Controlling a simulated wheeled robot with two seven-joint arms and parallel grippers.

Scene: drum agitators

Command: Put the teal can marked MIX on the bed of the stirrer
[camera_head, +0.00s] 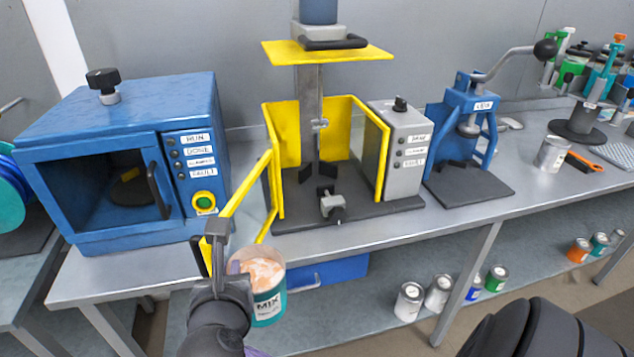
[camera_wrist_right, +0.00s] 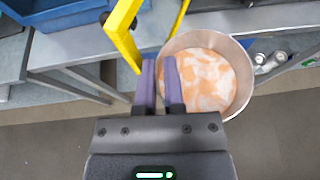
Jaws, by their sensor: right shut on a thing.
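The teal can marked MIX (camera_head: 268,308) is open-topped and holds an orange and white mass. It is in front of the bench's front edge, and its open top also shows in the wrist view (camera_wrist_right: 208,72). My right gripper (camera_head: 232,266) is shut on the can's left rim, its two purple fingers (camera_wrist_right: 160,72) close together there. The stirrer (camera_head: 310,100) stands mid-bench with a yellow guard. Its dark bed (camera_head: 370,212) carries a small grey clamp (camera_head: 332,205). My left gripper is not in view.
The yellow guard door (camera_head: 243,198) swings out towards the front left, close to my right gripper. A blue oven-like box (camera_head: 120,150) stands left, and a blue lever press (camera_head: 465,140) right. Several cans stand on the shelf below. A silver can (camera_head: 551,154) stands on the bench.

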